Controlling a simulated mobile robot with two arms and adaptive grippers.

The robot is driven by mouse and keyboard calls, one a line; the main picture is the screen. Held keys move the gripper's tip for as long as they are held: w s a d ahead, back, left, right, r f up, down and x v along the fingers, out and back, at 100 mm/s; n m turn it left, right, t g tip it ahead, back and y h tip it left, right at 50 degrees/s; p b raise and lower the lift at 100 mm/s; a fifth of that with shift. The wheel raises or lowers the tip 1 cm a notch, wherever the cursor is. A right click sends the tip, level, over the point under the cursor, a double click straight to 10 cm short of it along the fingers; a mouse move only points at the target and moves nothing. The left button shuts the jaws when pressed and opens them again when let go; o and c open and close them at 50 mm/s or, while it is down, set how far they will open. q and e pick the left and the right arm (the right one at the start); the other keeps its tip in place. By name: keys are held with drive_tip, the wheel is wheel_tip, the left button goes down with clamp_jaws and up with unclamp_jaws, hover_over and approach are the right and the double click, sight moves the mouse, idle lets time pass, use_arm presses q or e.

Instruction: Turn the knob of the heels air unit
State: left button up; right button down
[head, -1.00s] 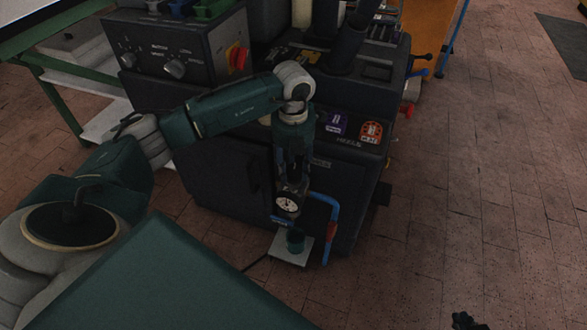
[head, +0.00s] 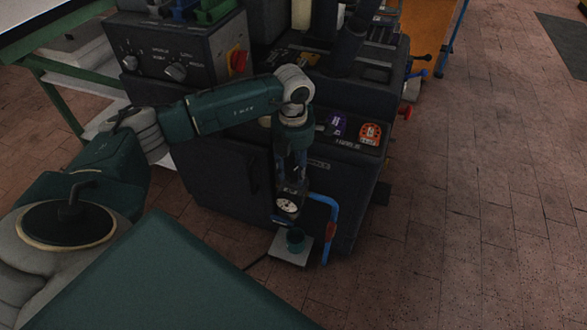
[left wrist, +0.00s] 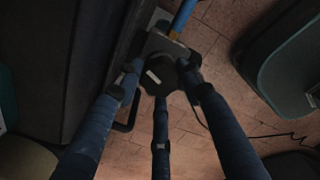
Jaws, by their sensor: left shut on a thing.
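The heels air unit (head: 288,206) is on the front of the dark machine, with a round white gauge and a blue pipe beside it. My left gripper (head: 291,172) points down onto the unit from above. In the left wrist view its blue fingers close around the dark round knob (left wrist: 160,74), which has a pale mark on top. The gripper is shut on this knob. In the head view the fingers and unit's top hide the knob. My right gripper is not in view.
The heel press machine (head: 215,170) stands right behind the unit, with a control panel (head: 180,50) at upper left. A blue pipe (head: 331,215) runs down close to the gripper. A small pale plate with a green cup (head: 295,238) is below. The brick floor at right is clear.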

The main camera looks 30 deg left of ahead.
use_arm(q)
drive_tip(key=shift+s+f+m, duration=0.25)
drive_tip(key=shift+s+m, duration=0.05)
drive_tip(key=shift+s, duration=0.1)
drive_tip(key=o, duration=1)
drive_tip(key=shift+o, duration=0.6)
drive_tip(key=shift+r, duration=0.1)
drive_tip(key=shift+w, duration=0.1)
drive_tip(key=shift+w+r, duration=0.1)
